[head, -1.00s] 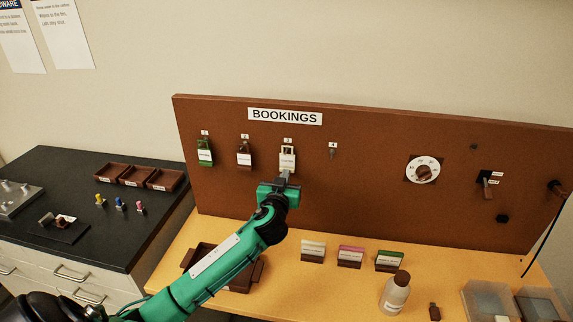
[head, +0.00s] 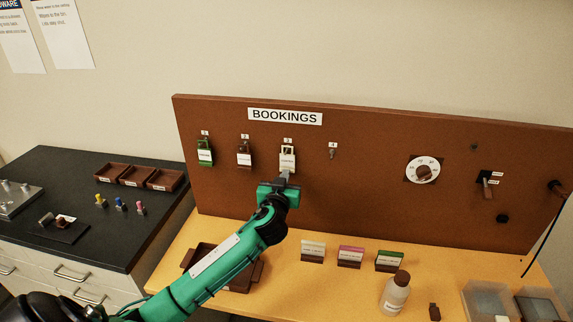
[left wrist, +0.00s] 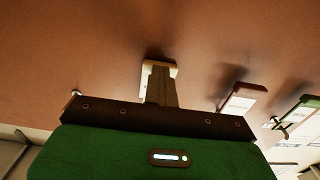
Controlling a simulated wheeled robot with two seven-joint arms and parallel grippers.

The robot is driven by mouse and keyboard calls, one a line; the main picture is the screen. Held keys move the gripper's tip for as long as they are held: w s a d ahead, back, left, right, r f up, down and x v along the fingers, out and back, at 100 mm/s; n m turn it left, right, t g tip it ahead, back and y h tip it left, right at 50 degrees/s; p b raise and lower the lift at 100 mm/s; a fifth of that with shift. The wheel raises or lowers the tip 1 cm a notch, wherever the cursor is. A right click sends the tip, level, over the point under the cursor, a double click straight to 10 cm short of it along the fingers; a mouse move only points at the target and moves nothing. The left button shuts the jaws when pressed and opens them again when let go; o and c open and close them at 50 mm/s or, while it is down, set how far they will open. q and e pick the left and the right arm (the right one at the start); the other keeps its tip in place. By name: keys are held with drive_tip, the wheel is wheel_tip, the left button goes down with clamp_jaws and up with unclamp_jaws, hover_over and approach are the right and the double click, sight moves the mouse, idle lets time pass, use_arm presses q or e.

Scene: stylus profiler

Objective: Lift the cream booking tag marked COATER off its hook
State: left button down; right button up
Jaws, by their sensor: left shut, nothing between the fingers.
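The cream tag (head: 287,160) hangs upright on the hook under number 3 of the brown BOOKINGS board (head: 370,200). Its lettering is too small to read surely. My left gripper (head: 286,176) is just below and in front of it, with the fingers shut and empty. The fingertips overlap the tag's lower edge in the head view; I cannot tell whether they touch it. In the left wrist view the shut fingers (left wrist: 161,92) cover most of the cream tag (left wrist: 150,68). My right gripper is not in view.
A brown tag (head: 244,157) and a green tag (head: 205,154) hang to the left. Hook 4 (head: 332,152) to the right is empty. Below, a brown tray (head: 250,275), several card holders (head: 350,257) and a white bottle (head: 395,293) stand on the yellow table.

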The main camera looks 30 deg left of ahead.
use_arm(q)
drive_tip(key=shift+s+d+r, duration=0.1)
drive_tip(key=shift+r, duration=0.05)
idle(0.4)
drive_tip(key=shift+s+d+r+p, duration=0.15)
drive_tip(key=shift+s+r+p, duration=0.15)
drive_tip(key=shift+s+p, duration=0.1)
drive_tip(key=shift+s+r, duration=0.1)
drive_tip(key=shift+s, duration=0.1)
drive_tip(key=v, duration=0.8)
idle(1.0)
drive_tip(key=c, duration=1.7)
unclamp_jaws()
drive_tip(key=shift+c, duration=0.3)
